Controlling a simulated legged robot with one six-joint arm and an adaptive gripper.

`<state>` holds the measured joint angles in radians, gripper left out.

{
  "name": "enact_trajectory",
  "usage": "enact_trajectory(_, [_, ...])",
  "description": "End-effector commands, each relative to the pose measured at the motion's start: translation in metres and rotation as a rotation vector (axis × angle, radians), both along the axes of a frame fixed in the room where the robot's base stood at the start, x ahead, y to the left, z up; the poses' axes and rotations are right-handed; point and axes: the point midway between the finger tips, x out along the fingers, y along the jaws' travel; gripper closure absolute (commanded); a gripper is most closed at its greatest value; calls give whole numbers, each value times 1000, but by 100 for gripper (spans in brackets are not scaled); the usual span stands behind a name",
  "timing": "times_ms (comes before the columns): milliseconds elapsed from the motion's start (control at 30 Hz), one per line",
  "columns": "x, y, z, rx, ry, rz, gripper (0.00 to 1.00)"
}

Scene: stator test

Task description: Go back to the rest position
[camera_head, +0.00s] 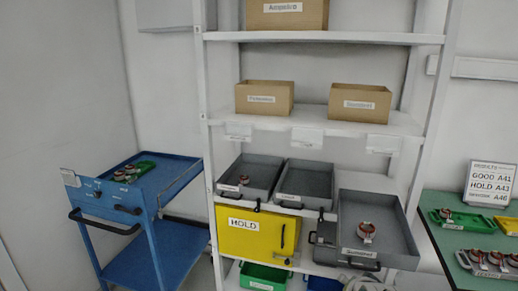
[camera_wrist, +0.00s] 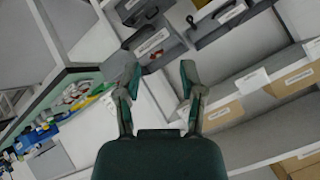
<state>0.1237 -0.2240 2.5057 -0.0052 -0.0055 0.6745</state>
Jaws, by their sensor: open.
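My gripper (camera_wrist: 159,88) shows in the wrist view with its two dark green fingers spread apart. Nothing is between the fingers. Behind them, some way off, is the white shelving unit, seen tilted. In the head view the fingers cannot be made out; only a small grey shape, which I cannot identify surely, shows at the bottom edge. A grey tray (camera_head: 396,243) pulled forward from the shelf holds a small copper-and-grey stator (camera_head: 366,231). Another stator (camera_head: 244,180) lies in the left grey tray (camera_head: 229,172).
A blue cart (camera_head: 176,183) with stators and a green tray stands at left. The shelf bears cardboard boxes (camera_head: 263,105), a yellow HOLD bin (camera_head: 233,238) and a green bin (camera_head: 246,273). A green table (camera_head: 437,238) with trays and a sign (camera_head: 490,183) is at right.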

Motion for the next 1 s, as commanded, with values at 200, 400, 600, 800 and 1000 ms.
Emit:
enact_trajectory(200, [-63,27,37,-194,170,263,49])
enact_trajectory(400, [-129,44,57,-338,311,511,49])
enact_trajectory(600, [-163,49,64,-400,381,637,49])
enact_trajectory(800, [-166,49,63,-403,389,647,49])
enact_trajectory(1000, [-165,49,63,-402,388,645,49])
